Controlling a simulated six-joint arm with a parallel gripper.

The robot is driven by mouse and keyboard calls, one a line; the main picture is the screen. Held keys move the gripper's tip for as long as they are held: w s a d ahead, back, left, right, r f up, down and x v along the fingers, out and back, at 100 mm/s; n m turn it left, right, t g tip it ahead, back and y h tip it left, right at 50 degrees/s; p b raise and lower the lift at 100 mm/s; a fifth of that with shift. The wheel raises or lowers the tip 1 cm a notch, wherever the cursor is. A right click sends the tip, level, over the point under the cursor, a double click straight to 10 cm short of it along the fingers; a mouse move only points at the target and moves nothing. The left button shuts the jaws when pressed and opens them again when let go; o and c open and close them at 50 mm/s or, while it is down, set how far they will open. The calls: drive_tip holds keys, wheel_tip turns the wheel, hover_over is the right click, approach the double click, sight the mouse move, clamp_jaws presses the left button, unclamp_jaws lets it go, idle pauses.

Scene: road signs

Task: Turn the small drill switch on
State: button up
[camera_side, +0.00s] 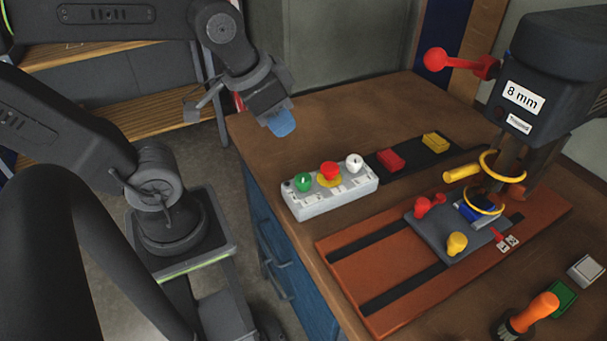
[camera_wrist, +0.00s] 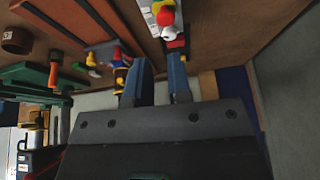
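A drill press (camera_side: 545,75) labelled "8 mm" stands at the right in the side view. A light grey control box (camera_side: 335,198) lies on the bench left of it, with a green button (camera_side: 303,182), a red button (camera_side: 329,172) on a yellow base and a white knob (camera_side: 354,163). I cannot tell which control is the small drill switch. The box also shows at the top of the wrist view (camera_wrist: 148,14). My gripper (camera_side: 282,124) hangs above the bench's left edge, apart from the box. In the wrist view its two blue fingers (camera_wrist: 159,68) stand apart with nothing between them.
A vise plate (camera_side: 455,232) with red and yellow knobs lies on an orange board under the drill. A black strip with red and yellow blocks (camera_side: 390,160) lies behind the control box. An orange-handled tool (camera_side: 535,312) stands at front right. Bare bench (camera_side: 300,125) lies behind the box.

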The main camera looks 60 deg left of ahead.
sight(303, 177)
drive_tip(key=o, duration=0.4)
drive_tip(key=w+m+g, duration=0.2)
drive_tip(key=w+g, duration=0.1)
drive_tip(key=shift+w+a+f+m+g, duration=0.15)
drive_tip(key=shift+f+m+g, duration=0.05)
drive_tip(key=shift+m+g, duration=0.1)
drive_tip(key=o, duration=0.4)
drive_tip(key=shift+w+f+m+g, duration=0.3)
drive_tip(key=shift+w+m+g, duration=0.35)
drive_tip(key=shift+m+g, duration=0.05)
drive_tip(key=shift+c, duration=0.2)
wheel_tip(303, 177, down, 14)
drive_tip(key=shift+r, duration=0.2)
drive_tip(key=shift+c, duration=0.2)
drive_tip(key=c, duration=0.9)
